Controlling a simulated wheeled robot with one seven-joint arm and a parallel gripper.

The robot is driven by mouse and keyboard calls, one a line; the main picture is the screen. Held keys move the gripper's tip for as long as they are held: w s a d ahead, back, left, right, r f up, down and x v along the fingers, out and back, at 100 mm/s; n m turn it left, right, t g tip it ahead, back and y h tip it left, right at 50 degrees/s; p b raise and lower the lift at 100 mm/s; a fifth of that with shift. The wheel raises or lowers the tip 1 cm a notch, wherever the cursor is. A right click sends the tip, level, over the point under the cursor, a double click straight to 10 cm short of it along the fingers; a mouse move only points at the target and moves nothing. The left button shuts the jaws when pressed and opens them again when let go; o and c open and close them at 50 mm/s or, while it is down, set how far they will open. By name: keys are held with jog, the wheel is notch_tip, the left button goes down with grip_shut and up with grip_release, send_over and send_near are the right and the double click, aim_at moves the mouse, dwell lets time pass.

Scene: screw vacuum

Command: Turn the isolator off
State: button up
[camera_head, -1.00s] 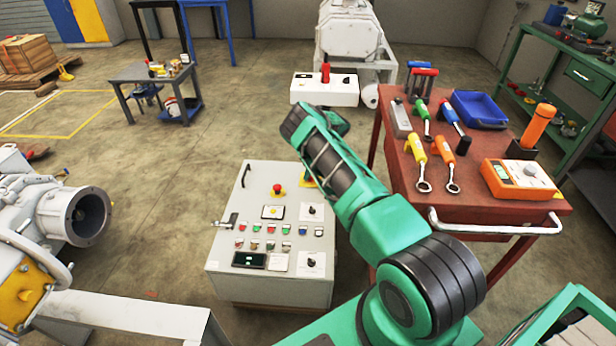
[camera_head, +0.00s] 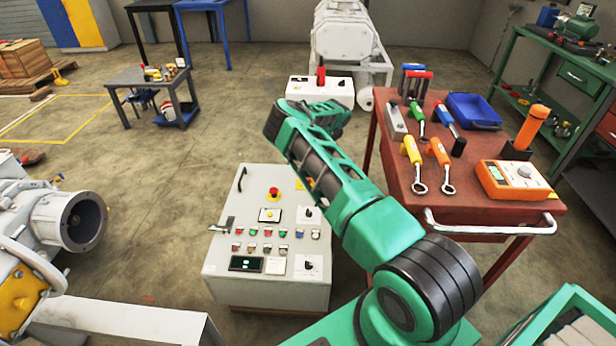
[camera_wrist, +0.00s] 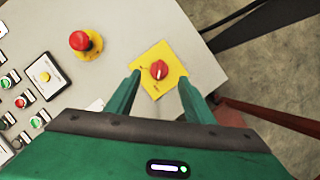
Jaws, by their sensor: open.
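The isolator is a red rotary knob (camera_wrist: 159,69) on a yellow square plate (camera_wrist: 174,84) on the grey control cabinet, seen in the wrist view. In the head view only a sliver of the yellow plate shows beside my arm on the cabinet (camera_head: 225,275); the knob is hidden there. My gripper (camera_wrist: 158,82) is open, its two green fingers on either side of the plate's lower part, with the knob between and just beyond the tips. I cannot tell whether the fingers touch the panel. In the head view my gripper's fingers are hidden behind my arm.
A red emergency stop button (camera_wrist: 80,41) on a yellow base sits left of the isolator, with several small push buttons further left. A red tool trolley (camera_head: 480,198) stands right of my arm. A white box with a red handle (camera_head: 321,90) is behind.

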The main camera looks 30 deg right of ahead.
jog(key=v, duration=0.3)
jog(key=shift+s+r, duration=0.1)
jog(key=shift+r, duration=0.2)
dwell(0.3)
